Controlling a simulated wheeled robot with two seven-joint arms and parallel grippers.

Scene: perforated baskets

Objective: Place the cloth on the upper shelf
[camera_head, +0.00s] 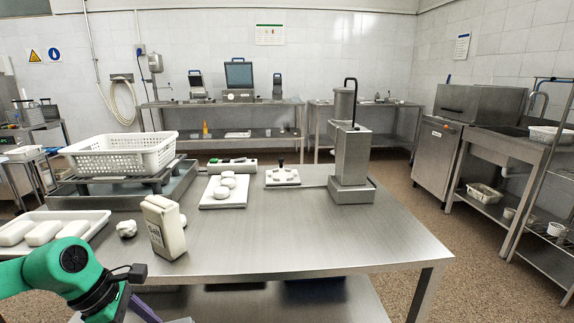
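A small crumpled white item (126,228), possibly the cloth, lies on the steel table top (290,235) at its left side, beside a white box-like container (165,227). My green and black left arm comes in from the lower left, in front of the table's near edge. Its wrist shows, but its fingertips are hidden or out of frame. A purple-grey piece (143,308) shows just right of the wrist; I cannot tell if it is cloth or whether it is held. A lower shelf (290,300) shows under the table top. My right gripper is out of view.
A white perforated basket (122,156) stands at the left back, above a metal tray. A white tray with pale blocks (88,219) is at the left. A tall steel device (351,160) stands at the back right. The table's right front is clear.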

